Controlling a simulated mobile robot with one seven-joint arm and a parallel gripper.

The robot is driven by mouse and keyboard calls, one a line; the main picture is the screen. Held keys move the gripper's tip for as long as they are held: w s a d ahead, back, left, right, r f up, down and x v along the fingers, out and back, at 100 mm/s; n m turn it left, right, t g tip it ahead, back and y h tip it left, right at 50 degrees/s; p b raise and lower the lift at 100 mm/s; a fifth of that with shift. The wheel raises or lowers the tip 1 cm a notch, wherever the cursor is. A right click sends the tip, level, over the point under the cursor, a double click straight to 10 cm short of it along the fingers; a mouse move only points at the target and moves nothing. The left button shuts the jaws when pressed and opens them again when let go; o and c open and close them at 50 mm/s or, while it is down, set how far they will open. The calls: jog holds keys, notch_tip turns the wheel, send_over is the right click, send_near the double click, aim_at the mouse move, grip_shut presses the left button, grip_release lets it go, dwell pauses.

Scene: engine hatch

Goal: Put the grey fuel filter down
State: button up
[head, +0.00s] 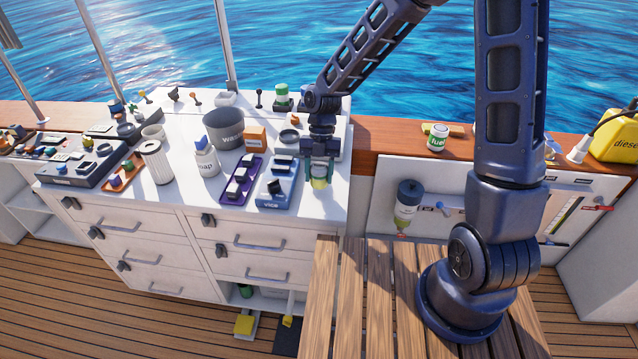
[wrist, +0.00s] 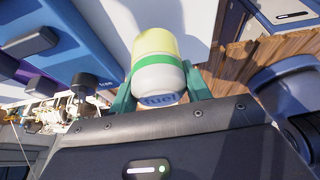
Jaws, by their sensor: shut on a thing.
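My gripper (head: 320,172) is shut on a fuel filter, above the front right edge of the white counter (head: 325,212).
Another fuel container (head: 437,138) stands on the wooden ledge. A dark-topped filter (head: 408,200) hangs on the white panel. A wooden slatted bench (head: 365,300) is in front.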

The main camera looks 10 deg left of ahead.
aim_at(319, 183)
jog(key=shift+f, duration=2)
jog(key=shift+f, duration=0.1)
jog(key=o, duration=1.1)
jog(key=v, duration=1.2)
